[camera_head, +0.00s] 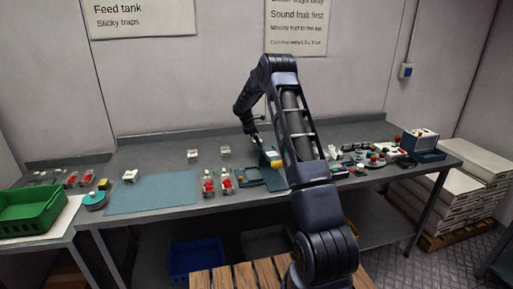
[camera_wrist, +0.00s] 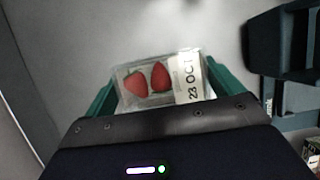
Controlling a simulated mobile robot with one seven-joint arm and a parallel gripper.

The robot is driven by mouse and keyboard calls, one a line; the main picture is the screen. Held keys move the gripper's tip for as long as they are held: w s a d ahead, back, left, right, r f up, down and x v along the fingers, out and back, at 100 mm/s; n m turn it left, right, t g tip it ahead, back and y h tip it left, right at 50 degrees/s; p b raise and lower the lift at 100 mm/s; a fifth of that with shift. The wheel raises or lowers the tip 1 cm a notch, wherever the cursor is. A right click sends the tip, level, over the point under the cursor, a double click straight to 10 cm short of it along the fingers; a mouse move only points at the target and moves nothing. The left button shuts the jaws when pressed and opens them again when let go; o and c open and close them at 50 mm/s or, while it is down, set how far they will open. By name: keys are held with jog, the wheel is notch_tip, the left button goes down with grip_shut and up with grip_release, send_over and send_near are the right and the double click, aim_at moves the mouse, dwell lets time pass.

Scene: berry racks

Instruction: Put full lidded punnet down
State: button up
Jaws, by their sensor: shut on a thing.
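The lidded punnet (camera_wrist: 159,82) is a clear box with two red strawberries showing and a white label reading "23 OCT". My gripper (camera_wrist: 165,84) is shut on it, with one green finger on each side. In the wrist view the punnet is over a plain grey surface; I cannot tell whether it touches that surface. In the head view my gripper (camera_head: 256,138) is low over the back of the grey bench (camera_head: 330,188), and the punnet cannot be made out there.
A dark tray-like thing (camera_wrist: 283,48) is at the right in the wrist view. Two punnets with red fruit (camera_head: 217,183) stand near the bench's front edge. A blue-grey mat (camera_head: 150,197) is mostly clear. A green crate (camera_head: 32,211) is far left; many small items crowd the right.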

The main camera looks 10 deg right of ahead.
jog(key=shift+f, duration=2)
jog(key=shift+f, duration=0.1)
jog(key=o, duration=0.7)
